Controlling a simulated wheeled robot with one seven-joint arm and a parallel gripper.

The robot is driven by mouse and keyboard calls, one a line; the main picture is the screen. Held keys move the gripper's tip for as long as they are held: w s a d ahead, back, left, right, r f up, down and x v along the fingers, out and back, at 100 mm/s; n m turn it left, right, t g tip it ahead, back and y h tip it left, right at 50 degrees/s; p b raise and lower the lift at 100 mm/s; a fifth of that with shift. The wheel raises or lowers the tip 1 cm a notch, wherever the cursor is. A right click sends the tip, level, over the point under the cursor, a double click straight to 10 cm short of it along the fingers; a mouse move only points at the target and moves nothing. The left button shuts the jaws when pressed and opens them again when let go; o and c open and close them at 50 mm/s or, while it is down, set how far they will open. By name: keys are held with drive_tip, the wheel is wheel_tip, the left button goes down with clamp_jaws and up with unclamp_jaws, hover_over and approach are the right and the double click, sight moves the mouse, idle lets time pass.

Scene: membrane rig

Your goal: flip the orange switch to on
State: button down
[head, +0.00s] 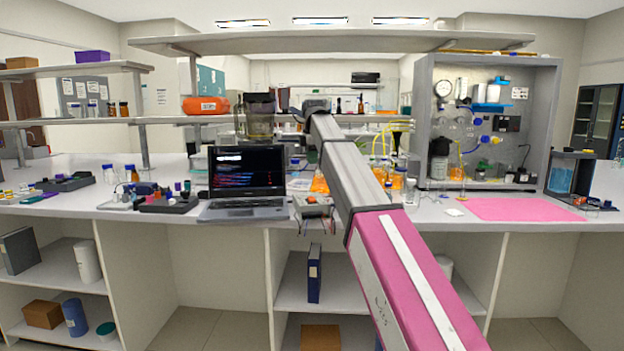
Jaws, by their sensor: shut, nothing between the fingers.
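I cannot make out an orange switch for certain at this size. The grey-framed membrane rig panel (548,100) stands at the right back of the bench, with a round gauge (443,89), blue fittings and small dark modules on it. My arm reaches from the lower right up to a joint above the middle of the bench. I cannot make out my gripper; the part of the arm beyond that joint is not clear.
A laptop (247,172) stands open left of my arm. A small grey device (315,207) sits at the bench's front edge. A pink mat (525,209) lies bare in front of the rig. A glass-sided dark unit (570,173) stands at the right. Shelves hang above the bench.

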sight(312, 199)
drive_tip(key=f, duration=0.4)
drive_tip(key=w+f, duration=0.1)
drive_tip(key=f, duration=0.8)
drive_tip(key=shift+w+a, duration=0.2)
drive_tip(key=shift+w, duration=0.1)
drive_tip(key=shift+f, duration=0.25)
drive_tip(key=shift+w, duration=0.1)
